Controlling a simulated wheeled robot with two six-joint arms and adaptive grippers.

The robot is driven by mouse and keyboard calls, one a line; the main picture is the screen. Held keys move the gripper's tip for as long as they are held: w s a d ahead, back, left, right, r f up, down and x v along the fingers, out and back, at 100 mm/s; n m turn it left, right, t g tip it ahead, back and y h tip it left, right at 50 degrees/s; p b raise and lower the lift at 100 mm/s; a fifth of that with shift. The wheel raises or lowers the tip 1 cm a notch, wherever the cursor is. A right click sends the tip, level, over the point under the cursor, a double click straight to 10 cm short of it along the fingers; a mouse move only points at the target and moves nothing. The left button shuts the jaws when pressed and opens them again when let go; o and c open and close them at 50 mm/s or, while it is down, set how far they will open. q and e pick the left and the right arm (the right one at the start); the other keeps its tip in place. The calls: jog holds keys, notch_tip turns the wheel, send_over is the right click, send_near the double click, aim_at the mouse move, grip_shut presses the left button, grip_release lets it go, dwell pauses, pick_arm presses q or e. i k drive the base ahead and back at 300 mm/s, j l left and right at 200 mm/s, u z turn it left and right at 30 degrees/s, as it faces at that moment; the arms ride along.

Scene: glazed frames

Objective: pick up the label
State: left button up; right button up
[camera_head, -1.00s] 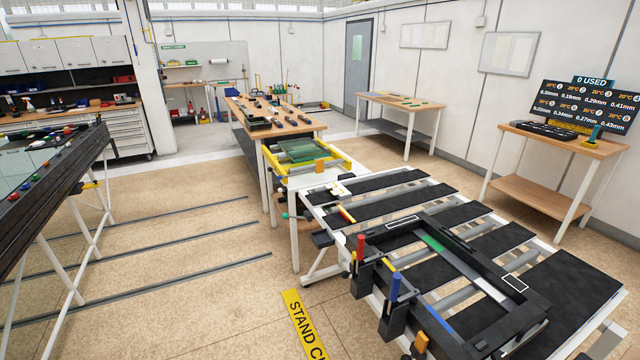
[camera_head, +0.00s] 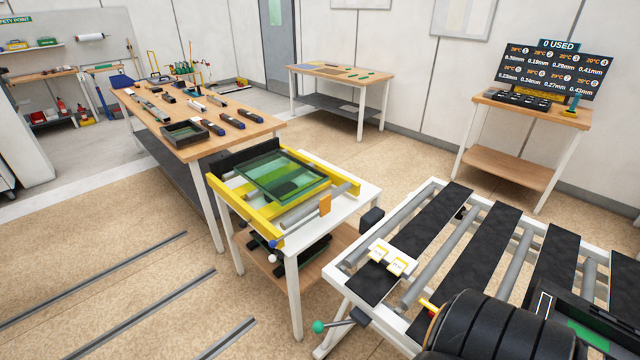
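A black, rounded, ribbed part of my arm covers the bottom edge right of centre and hides part of the roller table. No fingertips of either gripper show.
The white-framed roller table (camera_head: 345,268) carries black strips and a dark frame (camera_head: 583,312). A white stand (camera_head: 358,200) with a yellow jig (camera_head: 262,215) and green glass pane (camera_head: 283,176) stands left of it. A wooden bench (camera_head: 190,150) with tools is behind.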

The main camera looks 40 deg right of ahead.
aim_at(378, 253)
jog(key=i, duration=0.95)
jog(key=i+j+z, duration=0.15)
jog(key=i, duration=0.8)
jog(key=z, duration=3.05)
